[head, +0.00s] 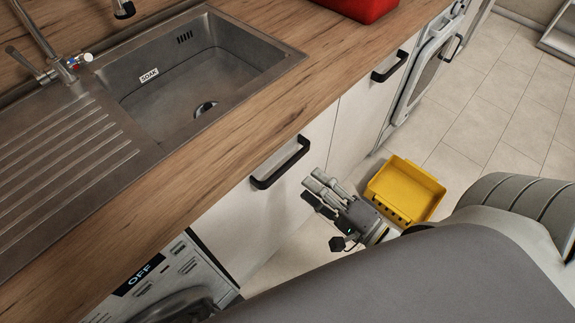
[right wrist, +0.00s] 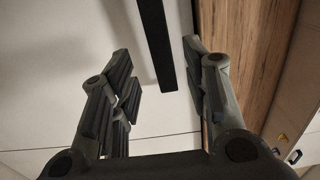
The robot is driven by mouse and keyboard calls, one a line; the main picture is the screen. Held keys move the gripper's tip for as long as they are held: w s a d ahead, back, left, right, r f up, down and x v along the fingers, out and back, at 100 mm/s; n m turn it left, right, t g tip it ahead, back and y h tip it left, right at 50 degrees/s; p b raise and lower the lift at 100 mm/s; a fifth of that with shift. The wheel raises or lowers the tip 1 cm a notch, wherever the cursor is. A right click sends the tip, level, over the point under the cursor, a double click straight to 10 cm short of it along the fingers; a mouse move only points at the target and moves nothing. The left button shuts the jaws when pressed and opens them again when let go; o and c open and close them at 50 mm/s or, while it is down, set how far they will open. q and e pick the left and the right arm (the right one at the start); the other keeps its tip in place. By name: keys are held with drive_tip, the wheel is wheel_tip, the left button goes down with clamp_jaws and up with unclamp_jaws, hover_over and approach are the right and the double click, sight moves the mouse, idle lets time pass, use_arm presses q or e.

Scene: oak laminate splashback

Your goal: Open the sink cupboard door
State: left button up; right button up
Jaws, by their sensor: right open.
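The sink cupboard door (head: 238,222) is a white front below the worktop, under the sink (head: 190,75); it looks closed. Its black bar handle (head: 281,163) is near the top of the door. My right gripper (head: 312,190) is open and empty, just right of and below the handle in the head view. In the right wrist view the black handle (right wrist: 155,45) runs between the two spread fingers, ahead of them; I see no finger closed on it. My left gripper is not in view.
A yellow crate (head: 403,190) stands on the tiled floor beyond my right gripper. A washing machine (head: 165,285) is left of the door. Another white front with a black handle (head: 389,66) is to the right. A red box (head: 358,8) sits on the worktop (head: 240,110).

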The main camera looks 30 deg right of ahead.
sight(288, 167)
drive_tip(key=b+x, duration=0.1)
drive_tip(key=x, duration=0.7)
drive_tip(key=shift+f, duration=0.1)
drive_tip(key=shift+w+a+b, duration=0.2)
drive_tip(key=shift+w+b, duration=0.1)
drive_tip(key=shift+w, duration=0.1)
drive_tip(key=c, duration=0.9)
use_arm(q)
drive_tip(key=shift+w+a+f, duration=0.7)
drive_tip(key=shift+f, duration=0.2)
use_arm(e)
clamp_jaws()
